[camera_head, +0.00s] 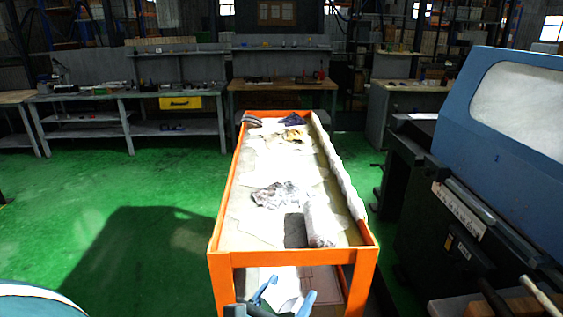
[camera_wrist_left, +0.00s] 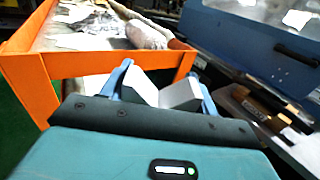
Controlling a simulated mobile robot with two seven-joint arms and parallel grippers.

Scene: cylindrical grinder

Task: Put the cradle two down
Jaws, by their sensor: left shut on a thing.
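My left gripper (camera_head: 286,295) is at the bottom of the head view, in front of the near end of the orange cart. In the left wrist view its two blue fingers (camera_wrist_left: 162,86) are shut on a pale block with a V-shaped top, which I take to be cradle two (camera_wrist_left: 180,93). The cradle is held up in front of the cart, apart from its top. In the head view I cannot clearly separate the cradle from the white sheets behind it. My right gripper is not in view.
The orange cart (camera_head: 291,258) has a paper-covered top with a grey roll (camera_head: 320,222), a crumpled rag (camera_head: 275,195) and gloves at the far end. The blue grinder (camera_head: 520,150) stands close on the right. Green floor (camera_head: 150,190) is clear on the left; benches line the back.

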